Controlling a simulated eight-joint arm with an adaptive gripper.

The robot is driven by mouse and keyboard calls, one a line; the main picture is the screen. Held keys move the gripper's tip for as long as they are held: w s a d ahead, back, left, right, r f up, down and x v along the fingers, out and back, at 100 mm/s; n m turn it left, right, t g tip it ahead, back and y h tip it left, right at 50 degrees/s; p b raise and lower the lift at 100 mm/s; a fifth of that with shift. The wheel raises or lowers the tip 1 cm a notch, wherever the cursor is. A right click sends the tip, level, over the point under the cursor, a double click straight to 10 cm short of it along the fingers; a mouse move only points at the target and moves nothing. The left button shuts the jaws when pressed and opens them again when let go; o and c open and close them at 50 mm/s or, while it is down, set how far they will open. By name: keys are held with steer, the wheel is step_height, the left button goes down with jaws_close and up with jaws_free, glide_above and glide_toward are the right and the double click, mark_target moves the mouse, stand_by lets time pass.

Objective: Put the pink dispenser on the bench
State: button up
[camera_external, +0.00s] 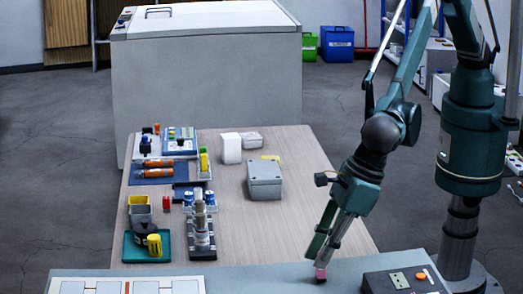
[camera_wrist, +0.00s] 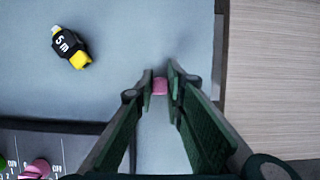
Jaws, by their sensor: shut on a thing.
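My gripper (camera_external: 321,264) points down over the grey bench (camera_external: 270,280), near its back edge. Its fingers (camera_wrist: 161,84) are closed on a small pink dispenser (camera_wrist: 160,86). In the external view the pink dispenser (camera_external: 320,273) shows at the fingertips, low over the bench, with a dark patch just under it. I cannot tell whether it touches the surface. The fingers hide part of its sides.
A black and yellow tape measure (camera_wrist: 71,47) lies on the grey surface. A dark control box (camera_external: 405,281) stands right of my gripper. The wooden table (camera_external: 300,200) adjoins the bench and bears a grey box (camera_external: 264,180) and several tools.

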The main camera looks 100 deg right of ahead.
steer(key=shift+f, duration=0.1)
steer(key=o, duration=0.9)
steer(key=p+v, duration=0.1)
steer(key=v, duration=1.1)
stand_by(0.8)
